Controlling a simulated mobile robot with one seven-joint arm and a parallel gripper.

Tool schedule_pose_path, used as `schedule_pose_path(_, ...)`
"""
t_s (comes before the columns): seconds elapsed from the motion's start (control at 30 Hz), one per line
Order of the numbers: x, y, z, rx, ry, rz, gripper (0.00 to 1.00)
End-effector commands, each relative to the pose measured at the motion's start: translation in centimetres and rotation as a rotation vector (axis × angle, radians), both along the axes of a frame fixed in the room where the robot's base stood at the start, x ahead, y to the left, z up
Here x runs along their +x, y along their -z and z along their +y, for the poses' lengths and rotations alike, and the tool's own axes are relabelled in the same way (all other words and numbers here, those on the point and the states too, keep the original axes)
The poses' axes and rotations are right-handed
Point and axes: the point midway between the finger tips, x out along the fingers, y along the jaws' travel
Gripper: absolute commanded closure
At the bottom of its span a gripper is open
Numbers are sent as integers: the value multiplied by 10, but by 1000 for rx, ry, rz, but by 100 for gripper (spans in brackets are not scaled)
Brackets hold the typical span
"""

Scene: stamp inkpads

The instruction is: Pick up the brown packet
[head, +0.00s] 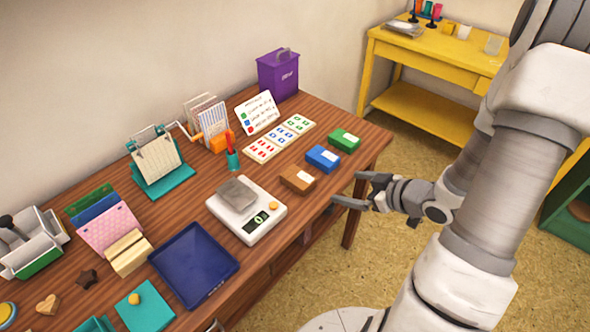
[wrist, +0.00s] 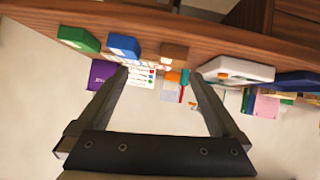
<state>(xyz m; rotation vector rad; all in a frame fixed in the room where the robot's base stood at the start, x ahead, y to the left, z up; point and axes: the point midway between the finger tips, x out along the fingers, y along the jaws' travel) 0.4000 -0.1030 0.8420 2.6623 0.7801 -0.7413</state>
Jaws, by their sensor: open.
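The brown packet (head: 298,179) is a small box with a white label, lying near the front edge of the wooden table. It stands between the white scale and the blue packet (head: 323,158). In the wrist view the brown packet (wrist: 174,51) appears at the top, beyond and between the fingers. My gripper (head: 352,188) is open and empty, out past the table's front edge to the right of the brown packet and apart from it. Its two fingers also show spread in the wrist view (wrist: 158,75).
A white scale (head: 268,225) with a grey block on it is left of the brown packet. A green packet (head: 344,139) sits beyond the blue one. Stamp cards (head: 281,138) lie behind the packets. A navy tray (head: 178,274) is further left. The air before the table edge is clear.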

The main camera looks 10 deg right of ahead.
Motion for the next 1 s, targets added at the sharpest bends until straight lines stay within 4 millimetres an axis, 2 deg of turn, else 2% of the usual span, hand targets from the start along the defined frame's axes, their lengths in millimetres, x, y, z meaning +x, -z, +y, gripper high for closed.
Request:
schedule_pose_path(0.03, -5, 5, 4, 59, -8, -17, 0)
schedule_pose_path(0.2, -14, 4, 14, 176, -31, -75, 0)
schedule_pose_path(0.33, -10, 6, 21, 200, -39, -88, 0)
schedule_pose_path(0.8, 61, 43, 72, 198, -41, -88, 0)
schedule_pose_path(1.0, 76, 49, 82, 197, -37, -88, 0)
